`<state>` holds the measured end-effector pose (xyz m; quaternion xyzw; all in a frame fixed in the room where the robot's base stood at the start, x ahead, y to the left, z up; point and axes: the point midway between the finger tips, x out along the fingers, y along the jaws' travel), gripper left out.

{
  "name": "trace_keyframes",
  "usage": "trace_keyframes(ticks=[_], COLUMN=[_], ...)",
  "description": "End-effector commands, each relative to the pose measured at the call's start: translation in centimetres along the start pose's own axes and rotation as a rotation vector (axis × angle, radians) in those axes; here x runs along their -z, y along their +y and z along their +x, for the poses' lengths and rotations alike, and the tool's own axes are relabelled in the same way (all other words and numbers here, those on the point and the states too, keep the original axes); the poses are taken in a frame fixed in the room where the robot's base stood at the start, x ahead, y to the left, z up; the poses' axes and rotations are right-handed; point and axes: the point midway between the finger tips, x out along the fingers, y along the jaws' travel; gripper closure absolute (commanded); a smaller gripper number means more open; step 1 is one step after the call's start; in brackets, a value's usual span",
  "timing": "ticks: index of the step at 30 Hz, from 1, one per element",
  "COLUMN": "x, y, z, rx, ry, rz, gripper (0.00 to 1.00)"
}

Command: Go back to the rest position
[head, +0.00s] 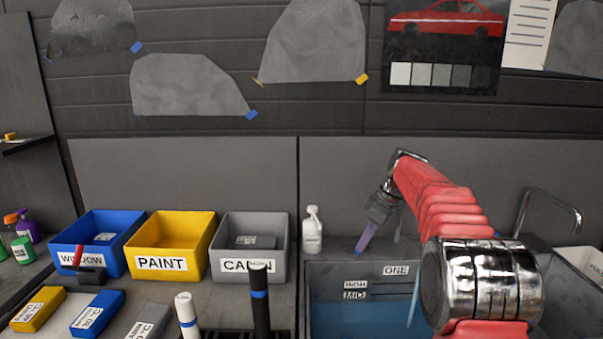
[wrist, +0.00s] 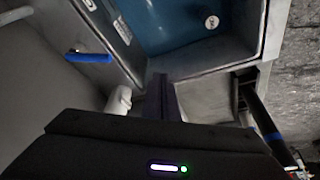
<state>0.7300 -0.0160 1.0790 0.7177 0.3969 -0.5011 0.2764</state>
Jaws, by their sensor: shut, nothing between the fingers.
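My red arm reaches up over the water basin on the right of the head view. My gripper (head: 362,246) hangs from its end, tilted down, at the back edge of the basin and right of the white bottle. In the wrist view its dark fingers (wrist: 160,92) are together with nothing between them. The basin (head: 335,284) holds blue water and has labels reading ONE, HIGH and MID. It also shows at the top of the wrist view (wrist: 240,62).
A white spray bottle (head: 312,232) stands left of the gripper. Blue (head: 120,259), yellow (head: 166,247) and grey (head: 229,264) bins line the back of the counter. A tap (head: 550,200) is at right.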

Motion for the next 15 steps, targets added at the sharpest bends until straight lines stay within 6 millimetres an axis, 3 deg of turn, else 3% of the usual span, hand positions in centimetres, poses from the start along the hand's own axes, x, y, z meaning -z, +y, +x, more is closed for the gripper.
trace_keyframes(ticks=[11, 15], x=[-0.21, -0.92], y=[0.66, 0.75], z=[-0.01, 0.86], rx=[-0.022, -0.026], ry=[0.003, -0.009], rz=[0.122, 0.198], gripper=[1.00, 1.00])
